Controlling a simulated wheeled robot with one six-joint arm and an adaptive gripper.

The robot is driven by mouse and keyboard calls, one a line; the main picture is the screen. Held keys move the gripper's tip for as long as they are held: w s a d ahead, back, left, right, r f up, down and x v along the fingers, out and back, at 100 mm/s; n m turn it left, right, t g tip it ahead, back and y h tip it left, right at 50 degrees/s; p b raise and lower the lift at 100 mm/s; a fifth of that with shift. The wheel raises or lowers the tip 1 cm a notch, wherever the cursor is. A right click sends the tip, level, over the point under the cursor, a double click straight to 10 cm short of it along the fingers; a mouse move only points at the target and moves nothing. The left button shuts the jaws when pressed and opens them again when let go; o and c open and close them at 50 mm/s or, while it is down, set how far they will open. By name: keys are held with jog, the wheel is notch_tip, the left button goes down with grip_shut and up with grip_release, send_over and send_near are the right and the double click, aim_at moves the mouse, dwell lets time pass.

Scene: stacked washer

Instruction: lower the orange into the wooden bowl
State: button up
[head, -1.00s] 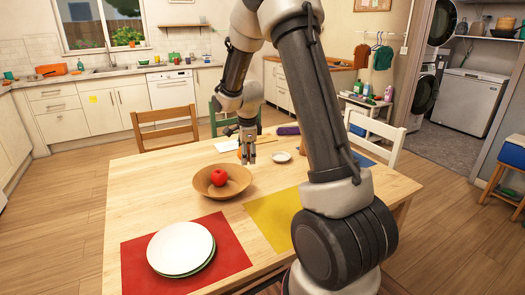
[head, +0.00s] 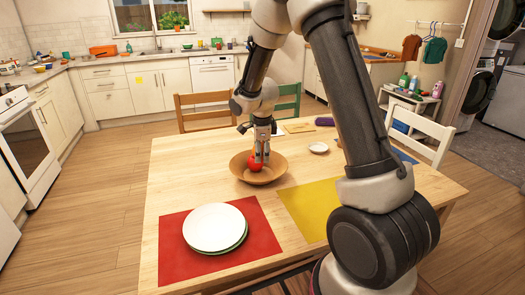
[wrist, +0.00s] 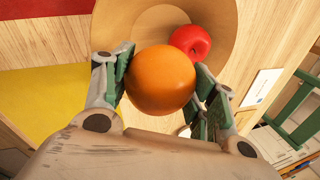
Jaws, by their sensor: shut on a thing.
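The wooden bowl (head: 240,172) stands on the table and holds a red apple (head: 254,166). My gripper (head: 262,154) is over the bowl, pointing down, close to the apple. In the wrist view the orange (wrist: 160,80) sits between the two fingers of my gripper, which are shut on it. The bowl (wrist: 120,25) shows beneath the orange, with the apple (wrist: 190,42) beside it in the picture. In the head view I cannot make out the orange clearly behind the fingers. Its height above the bowl's bottom is hard to tell.
A stack of plates (head: 214,226) lies on a red mat (head: 180,262) in front of the bowl. A yellow mat (head: 312,208) lies to the right. A small white dish (head: 318,148) is behind it. Wooden (head: 203,100) and white (head: 424,130) chairs stand around the table.

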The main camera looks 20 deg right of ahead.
dwell(0.4)
jog(key=shift+s+a+x, duration=0.1)
jog(key=shift+s+x, duration=0.1)
jog(key=shift+x, duration=0.6)
jog(key=shift+s+a+x, duration=0.1)
jog(key=shift+s+x, duration=0.05)
jog(key=shift+x, duration=0.65)
jog(key=shift+s+x, duration=0.2)
jog(key=shift+x, duration=0.65)
jog(key=shift+s+x, duration=0.25)
jog(key=shift+x, duration=0.8)
jog(key=o, duration=1.2)
